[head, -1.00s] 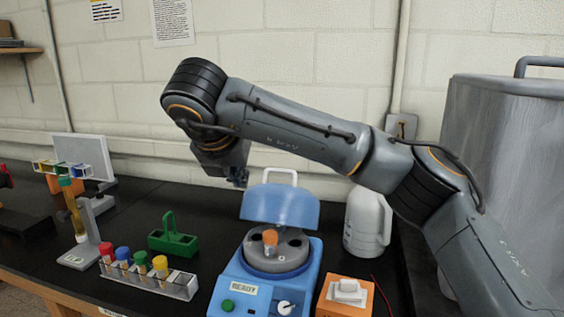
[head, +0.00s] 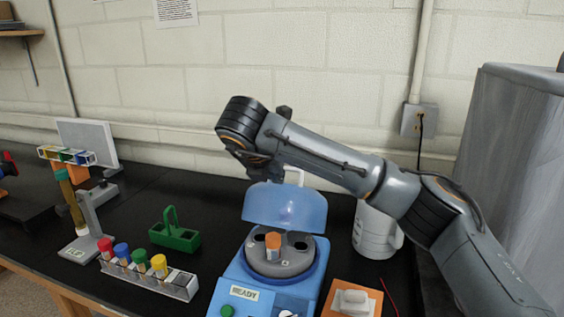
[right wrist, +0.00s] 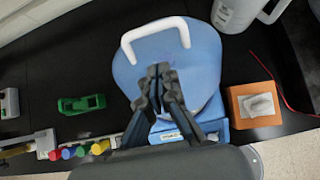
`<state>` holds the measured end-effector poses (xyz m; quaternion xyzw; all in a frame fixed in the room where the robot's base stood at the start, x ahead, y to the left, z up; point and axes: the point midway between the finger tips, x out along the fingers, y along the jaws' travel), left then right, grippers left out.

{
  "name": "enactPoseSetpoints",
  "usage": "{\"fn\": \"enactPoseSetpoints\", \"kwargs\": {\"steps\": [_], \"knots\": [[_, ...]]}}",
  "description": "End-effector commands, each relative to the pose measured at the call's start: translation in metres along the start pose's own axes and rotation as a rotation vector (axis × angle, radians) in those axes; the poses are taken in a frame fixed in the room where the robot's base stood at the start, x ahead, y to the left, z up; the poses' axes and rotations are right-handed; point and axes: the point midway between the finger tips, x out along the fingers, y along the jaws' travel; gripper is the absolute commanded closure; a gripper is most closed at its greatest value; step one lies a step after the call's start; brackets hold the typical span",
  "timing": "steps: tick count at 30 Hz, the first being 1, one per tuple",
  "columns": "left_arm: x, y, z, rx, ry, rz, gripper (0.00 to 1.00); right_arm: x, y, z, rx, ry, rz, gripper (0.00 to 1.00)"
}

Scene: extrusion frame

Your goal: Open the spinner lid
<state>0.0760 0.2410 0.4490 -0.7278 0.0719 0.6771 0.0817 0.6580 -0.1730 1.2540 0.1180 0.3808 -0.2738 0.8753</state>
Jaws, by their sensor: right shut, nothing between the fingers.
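The spinner (head: 262,284) is a blue machine with a READY label. Its translucent blue lid (head: 285,207) stands raised and tilted back at the rear, with a white handle (head: 300,174) on top. The grey rotor (head: 297,262) is exposed and holds an orange-capped tube (head: 273,244). My right gripper (right wrist: 160,74) is shut and empty in the right wrist view, over the outer face of the lid (right wrist: 130,77) and near the handle (right wrist: 152,33). I cannot tell whether it touches the lid. In the head view the wrist and lid mostly hide it. My left gripper is not in view.
An orange block with a white top (head: 357,300) sits right of the spinner, and a white jug (head: 374,232) behind it. A green carrier (head: 174,236) and a rack of colour-capped tubes (head: 183,284) are to the left. A grey container (head: 520,150) stands at right.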

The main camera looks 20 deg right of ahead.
Motion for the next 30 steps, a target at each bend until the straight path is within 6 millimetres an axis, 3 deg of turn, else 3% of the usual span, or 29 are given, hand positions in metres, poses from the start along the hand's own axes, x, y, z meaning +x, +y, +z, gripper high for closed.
{"fn": "enactPoseSetpoints", "kwargs": {"steps": [1, 6, 23, 30], "knots": [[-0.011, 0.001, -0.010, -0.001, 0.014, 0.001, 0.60, 0.004, -0.001, 0.007, 0.002, 0.001, -0.002, 1.00], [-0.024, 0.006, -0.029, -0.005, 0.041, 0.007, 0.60, 0.021, 0.000, 0.023, 0.002, 0.001, -0.001, 1.00], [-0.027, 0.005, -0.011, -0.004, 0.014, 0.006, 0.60, 0.036, -0.001, 0.026, -0.003, 0.009, -0.006, 1.00], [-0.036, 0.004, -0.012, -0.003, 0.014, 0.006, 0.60, 0.040, -0.006, 0.042, 0.002, 0.070, -0.010, 1.00]]}}
